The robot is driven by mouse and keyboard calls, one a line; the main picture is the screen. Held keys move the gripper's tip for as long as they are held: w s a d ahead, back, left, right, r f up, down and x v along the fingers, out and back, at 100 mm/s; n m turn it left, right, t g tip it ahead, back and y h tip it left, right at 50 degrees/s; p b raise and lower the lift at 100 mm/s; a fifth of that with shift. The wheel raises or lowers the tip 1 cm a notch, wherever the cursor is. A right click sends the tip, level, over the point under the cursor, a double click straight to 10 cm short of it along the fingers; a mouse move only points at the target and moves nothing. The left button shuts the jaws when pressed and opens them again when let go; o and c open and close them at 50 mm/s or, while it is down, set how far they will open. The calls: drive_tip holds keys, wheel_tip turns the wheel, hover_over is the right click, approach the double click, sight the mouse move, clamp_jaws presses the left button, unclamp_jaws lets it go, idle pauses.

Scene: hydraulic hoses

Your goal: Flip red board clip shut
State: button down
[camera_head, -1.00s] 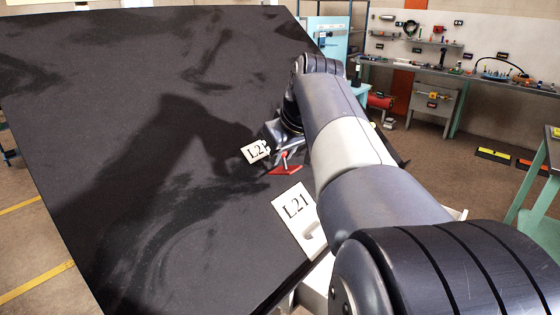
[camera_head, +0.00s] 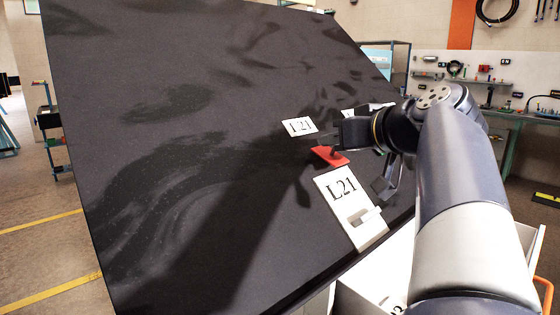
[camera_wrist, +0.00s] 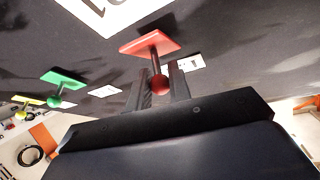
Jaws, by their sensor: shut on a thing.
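The red board clip (camera_head: 325,155) sits on the large dark tilted board (camera_head: 200,130), between a small white L21 label (camera_head: 299,127) and a larger white L21 plate (camera_head: 340,190). In the wrist view the clip shows a flat red base (camera_wrist: 150,44) and a lever ending in a round red knob (camera_wrist: 160,84). My gripper (camera_wrist: 161,88) is shut on the clip's lever, with a dark finger on each side near the knob. In the head view my gripper (camera_head: 350,136) is at the clip, and the fingertips are partly hidden.
In the wrist view, a green clip (camera_wrist: 62,80) and a yellow clip (camera_wrist: 27,101) with similar knobs stand further along the board. White labels lie beside them. A workbench (camera_head: 510,115) with tools stands at the back right.

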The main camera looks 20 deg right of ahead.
drive_tip(key=shift+s+f+m+t+y+b, duration=0.15)
drive_tip(key=shift+f+t+b, duration=0.55)
drive_tip(key=shift+b, duration=1.6)
drive_tip(key=shift+s+f+m+t+y+b, duration=0.15)
drive_tip(key=shift+f+t+b, duration=0.55)
drive_tip(key=shift+b, duration=1.55)
drive_tip(key=t+b, duration=0.1)
drive_tip(key=b, duration=0.2)
drive_tip(key=shift+t, duration=0.3)
drive_tip(key=shift+r+t+b, duration=0.15)
drive_tip(key=shift+t+b, duration=0.15)
drive_tip(key=shift+b, duration=0.45)
drive_tip(key=shift+d, duration=0.1)
drive_tip(key=c, duration=1.4)
unclamp_jaws()
drive_tip(key=shift+o, duration=0.2)
drive_tip(key=s+d, duration=0.1)
drive_tip(key=s, duration=0.9)
drive_tip(key=shift+s+d+f+p, duration=0.2)
drive_tip(key=shift+s+f+p, duration=0.1)
drive_tip(key=shift+f+p, duration=0.15)
drive_tip(key=shift+w, duration=0.15)
